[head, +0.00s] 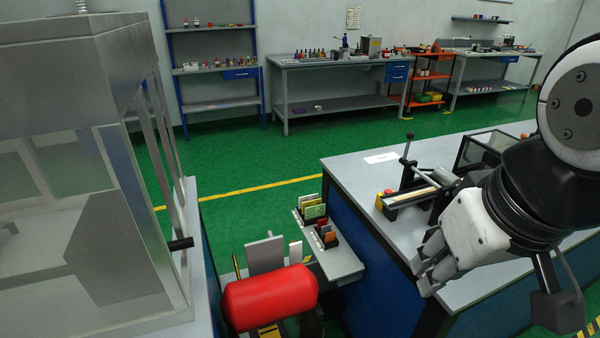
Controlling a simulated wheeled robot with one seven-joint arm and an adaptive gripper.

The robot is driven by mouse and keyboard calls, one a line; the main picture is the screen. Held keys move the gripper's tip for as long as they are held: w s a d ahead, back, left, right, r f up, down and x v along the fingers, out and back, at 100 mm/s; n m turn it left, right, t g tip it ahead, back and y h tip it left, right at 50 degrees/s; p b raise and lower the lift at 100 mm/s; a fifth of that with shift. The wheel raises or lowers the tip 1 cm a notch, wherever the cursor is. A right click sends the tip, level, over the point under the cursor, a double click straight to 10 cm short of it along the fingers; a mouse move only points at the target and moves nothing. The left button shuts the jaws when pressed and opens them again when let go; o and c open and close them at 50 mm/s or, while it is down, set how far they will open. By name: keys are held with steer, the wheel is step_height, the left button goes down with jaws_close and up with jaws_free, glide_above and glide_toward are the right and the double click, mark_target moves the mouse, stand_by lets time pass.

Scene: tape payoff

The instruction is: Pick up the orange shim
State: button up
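Small upright pieces stand in dark holders on a narrow grey shelf (346,265) at the lower middle. The front holder has a red-orange piece (329,237) that may be the orange shim; it is too small to be sure. My gripper (428,268) hangs at the right, over the front left edge of the grey workbench, to the right of the shelf and apart from the holders. It is seen from the side, and I cannot tell whether its fingers are open or hold anything.
Yellow and green cards (313,208) stand in the rear holder. A red cylinder (270,298) is in front left of the shelf. The workbench (352,172) carries a lever device (412,194). A glazed cabinet (80,180) fills the left. Green floor lies open behind.

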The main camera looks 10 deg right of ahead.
steer(key=w+a+f+n+g+h+b, duration=0.1)
steer(key=w+f+n+b, duration=0.25)
steer(key=w, duration=0.65)
steer(key=w+f+n+h+b, duration=0.15)
steer(key=w+n, duration=0.25)
steer(key=w, duration=0.6)
steer(key=w+a+f+n+g+h+b, duration=0.1)
steer(key=w+f+n+b, duration=0.25)
steer(key=w, duration=0.65)
steer(key=n+g+b, duration=0.1)
steer(key=n+b, duration=0.7)
steer(key=n, duration=0.2)
glide_above(330, 238)
steer(key=a, duration=0.3)
step_height(330, 238, down, 32)
steer(key=shift+h, duration=0.35)
steer(key=shift+d+r+b+x, duration=0.1)
steer(key=shift+d+b+x, duration=0.1)
steer(key=shift+x, duration=0.65)
steer(key=shift+d+r+b+x, duration=0.1)
steer(key=shift+d+b+x, duration=0.1)
steer(key=shift+x, duration=0.65)
steer(key=shift+d+r+b+x, duration=0.1)
steer(key=shift+d+b+x, duration=0.1)
steer(key=shift+x, duration=0.7)
steer(key=shift+s, duration=0.1)
jaws_close()
